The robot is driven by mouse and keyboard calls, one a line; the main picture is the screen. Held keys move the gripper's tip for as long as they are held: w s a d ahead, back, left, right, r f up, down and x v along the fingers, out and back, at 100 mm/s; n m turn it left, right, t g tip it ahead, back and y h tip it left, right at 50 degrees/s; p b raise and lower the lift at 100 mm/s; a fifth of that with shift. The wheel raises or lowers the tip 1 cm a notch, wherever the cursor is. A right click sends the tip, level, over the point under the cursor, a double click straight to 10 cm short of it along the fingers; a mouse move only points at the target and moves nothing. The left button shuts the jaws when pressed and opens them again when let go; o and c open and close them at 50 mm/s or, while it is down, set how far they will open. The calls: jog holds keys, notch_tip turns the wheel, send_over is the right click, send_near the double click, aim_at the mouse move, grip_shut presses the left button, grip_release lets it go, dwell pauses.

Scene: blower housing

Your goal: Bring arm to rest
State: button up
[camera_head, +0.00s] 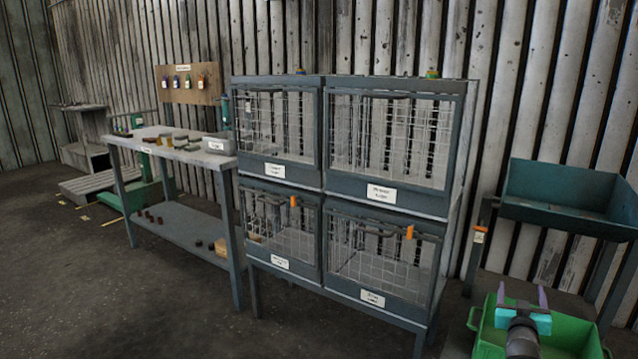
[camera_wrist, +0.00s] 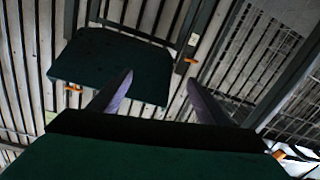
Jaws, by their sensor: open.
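My gripper (camera_head: 522,292) is at the lower right of the head view, with its two purple-grey fingers pointing up and apart. It is open and nothing shows between the fingers. In the wrist view the fingers (camera_wrist: 160,82) are spread, with a dark green tray (camera_wrist: 105,62) beyond them. My wrist stands in front of a bright green bin (camera_head: 590,342), hiding part of it; I cannot tell how far apart they are.
A dark green tray on legs (camera_head: 570,185) stands behind my gripper, to the right. A grey wire-mesh cage rack (camera_head: 385,185) with orange-tagged lower doors stands in the middle. A workbench (camera_head: 180,152) with small parts is on the left. The floor at front left is clear.

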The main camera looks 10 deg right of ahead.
jog(key=w+a+f+n+y+p, duration=0.1)
jog(key=w+a+f+y+p, duration=0.2)
jog(key=a, duration=0.6)
jog(key=w+a+f+n+y+p, duration=0.15)
jog(key=w+a+f+p, duration=0.3)
jog(key=a, duration=0.45)
jog(key=s+a+f+n+g+y+p, duration=0.1)
jog(key=s+a+f+g+y+p, duration=0.15)
jog(key=a+f, duration=0.55)
jog(key=s+a+f+g+y+p, duration=0.1)
jog(key=s+a+f+g+p, duration=0.15)
jog(key=a+f, duration=0.55)
jog(key=s+a+f+n+g+y+p, duration=0.1)
jog(key=s+a+f+g+p, duration=0.25)
jog(key=s+a, duration=0.45)
jog(key=s+a+f+g+y+p, duration=0.15)
jog(key=s+a+f+g, duration=0.3)
jog(key=s, duration=0.65)
jog(key=s+a+g, duration=0.1)
jog(key=s+g, duration=0.2)
jog(key=s, duration=0.6)
jog(key=s+a+g, duration=0.2)
jog(key=s+g, duration=0.1)
jog(key=s, duration=0.6)
jog(key=shift+a+n+g, duration=0.3)
jog(key=shift+n, duration=0.05)
